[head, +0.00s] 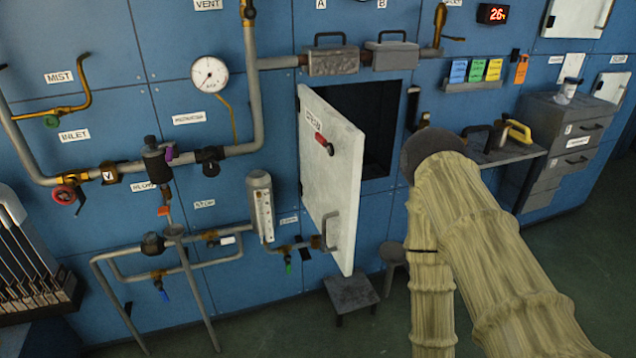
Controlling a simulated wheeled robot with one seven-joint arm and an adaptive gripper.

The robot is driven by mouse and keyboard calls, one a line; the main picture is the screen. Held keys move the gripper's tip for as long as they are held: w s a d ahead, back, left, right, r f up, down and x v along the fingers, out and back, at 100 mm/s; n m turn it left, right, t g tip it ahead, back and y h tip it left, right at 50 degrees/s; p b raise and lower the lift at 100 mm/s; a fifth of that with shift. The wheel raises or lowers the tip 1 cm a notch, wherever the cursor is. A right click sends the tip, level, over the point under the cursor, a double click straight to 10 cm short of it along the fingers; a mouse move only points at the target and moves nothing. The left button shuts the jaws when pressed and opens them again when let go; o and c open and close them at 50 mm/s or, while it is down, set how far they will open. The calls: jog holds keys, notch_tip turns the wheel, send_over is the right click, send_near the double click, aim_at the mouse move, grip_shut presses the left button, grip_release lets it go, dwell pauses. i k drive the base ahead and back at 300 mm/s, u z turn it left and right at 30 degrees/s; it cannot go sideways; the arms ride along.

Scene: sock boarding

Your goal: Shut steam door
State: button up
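The steam door (330,190) is a thick white panel with a "STEAM" label in the head view. It stands open, swung outward from the left side of a dark square opening (365,115) in the blue wall. My gripper is not visible.
Two grey boxes (335,62) sit on a pipe above the opening. A small dark stool (350,293) stands below the door. Pipes and valves with a pressure gauge (209,74) fill the left. A shelf (505,153) and grey drawers (565,140) are at right.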

aim_at(329, 187)
jog(key=u, duration=3.1)
jog(key=i, duration=0.65)
jog(key=z, duration=2.75)
